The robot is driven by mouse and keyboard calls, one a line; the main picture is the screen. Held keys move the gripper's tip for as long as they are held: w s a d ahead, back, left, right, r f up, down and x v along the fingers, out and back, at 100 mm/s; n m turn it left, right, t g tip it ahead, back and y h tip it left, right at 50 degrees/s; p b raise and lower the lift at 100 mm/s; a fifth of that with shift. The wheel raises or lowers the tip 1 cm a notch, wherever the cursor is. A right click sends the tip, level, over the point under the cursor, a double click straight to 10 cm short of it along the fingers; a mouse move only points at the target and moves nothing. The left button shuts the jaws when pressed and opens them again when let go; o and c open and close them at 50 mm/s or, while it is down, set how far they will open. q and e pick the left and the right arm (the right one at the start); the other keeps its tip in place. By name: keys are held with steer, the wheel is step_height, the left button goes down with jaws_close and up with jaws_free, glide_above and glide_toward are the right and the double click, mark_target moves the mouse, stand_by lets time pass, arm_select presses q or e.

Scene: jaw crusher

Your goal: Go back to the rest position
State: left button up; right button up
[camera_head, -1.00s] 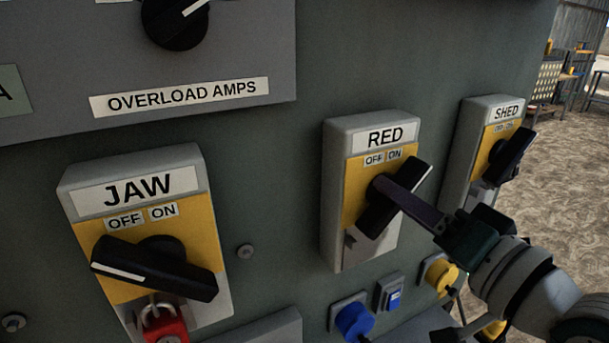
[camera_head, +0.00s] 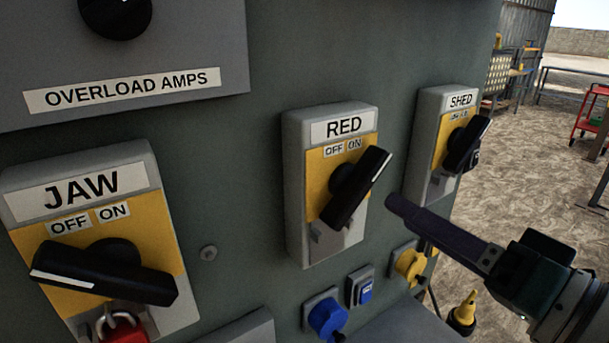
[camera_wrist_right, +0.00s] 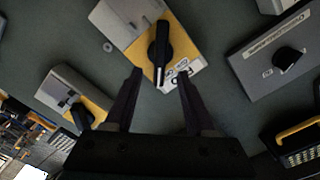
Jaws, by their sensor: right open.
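My right gripper (camera_head: 398,207) comes in from the right in the head view, apart from the panel and just right of the RED switch. In the right wrist view my right gripper (camera_wrist_right: 159,80) shows two fingers spread apart with nothing between them. The black RED knob (camera_head: 355,188) is tilted, its upper end leaning right toward ON. A black knob (camera_wrist_right: 158,52) on a yellow plate also shows in the right wrist view, beyond the fingertips. My left gripper is not in view.
The JAW switch (camera_head: 100,272) has a red padlock (camera_head: 122,328) below its knob. The SHED switch (camera_head: 468,143) is behind my right gripper. Blue (camera_head: 327,316) and yellow (camera_head: 409,264) sockets sit low on the panel. Open gravel ground (camera_head: 545,180) lies to the right.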

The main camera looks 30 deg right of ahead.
steer(key=shift+s, duration=0.8)
steer(key=s+a+f+n+g+y, duration=0.1)
steer(key=s+a+f+n+g, duration=0.1)
steer(key=a+f+n+g, duration=0.5)
steer(key=s+f+n+g+h, duration=0.2)
steer(key=s+n+g, duration=0.1)
steer(key=s+g, duration=0.5)
steer(key=w+p+v, duration=0.2)
steer(key=p+v, duration=1.1)
steer(key=w+a+r+p+v, duration=0.1)
steer(key=w+p+v, duration=0.2)
steer(key=p+v, duration=1)
steer(key=shift+w+a+r+t+p, duration=0.25)
steer(key=shift+a+r+t+p, duration=0.05)
steer(key=shift+r+p, duration=0.3)
